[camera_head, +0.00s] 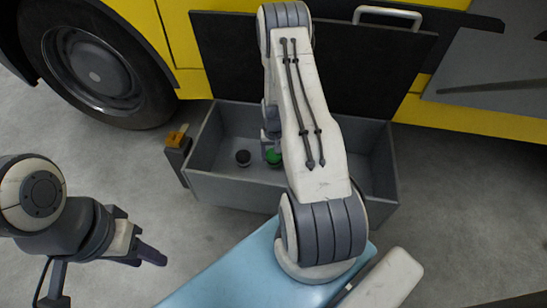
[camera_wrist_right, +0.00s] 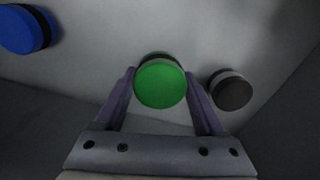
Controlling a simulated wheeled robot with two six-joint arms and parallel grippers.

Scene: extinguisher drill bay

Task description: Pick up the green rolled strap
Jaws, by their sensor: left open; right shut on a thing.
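The green rolled strap (camera_head: 273,157) is inside the grey open drawer (camera_head: 225,189), partly hidden by my right arm. In the right wrist view the strap (camera_wrist_right: 160,84) sits between the two fingers of my right gripper (camera_wrist_right: 160,74), which is shut on it. A dark band shows along its far edge. I cannot tell whether it touches the drawer floor. My left gripper (camera_head: 150,257) is open and empty, over the floor at the lower left, well away from the drawer.
The yellow vehicle (camera_head: 470,115) stands behind the drawer. Its wheel (camera_head: 95,65) is upper left.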

